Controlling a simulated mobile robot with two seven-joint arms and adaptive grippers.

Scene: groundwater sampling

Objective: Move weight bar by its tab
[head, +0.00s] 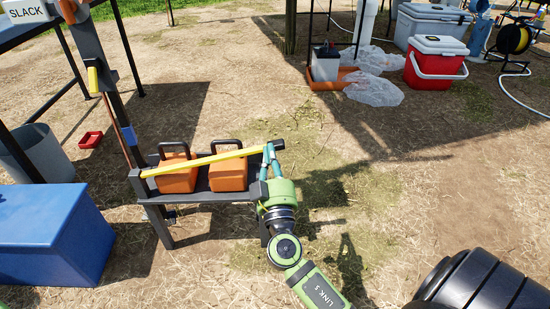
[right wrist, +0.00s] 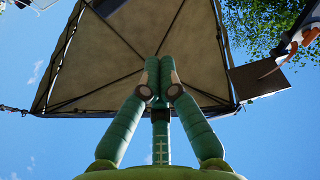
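A yellow bar (head: 205,159) lies across a dark low stand, over two orange weights (head: 178,172) and (head: 228,173) with dark handles. A dark block-like tab (head: 277,144) shows by the bar's right end. My green right gripper (head: 268,157) is at that end, its teal fingers beside or against the tab; I cannot tell if they touch. In the right wrist view the fingers (right wrist: 159,72) are together at the tips, with nothing seen between them. The bar does not show in that view. My left gripper is out of view.
A blue box (head: 50,235) stands at the left, with a small red tray (head: 90,140) and grey bucket (head: 38,155) behind it. A red cooler (head: 436,65) and orange tray (head: 332,82) stand farther back. The straw-strewn ground at the middle right is clear.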

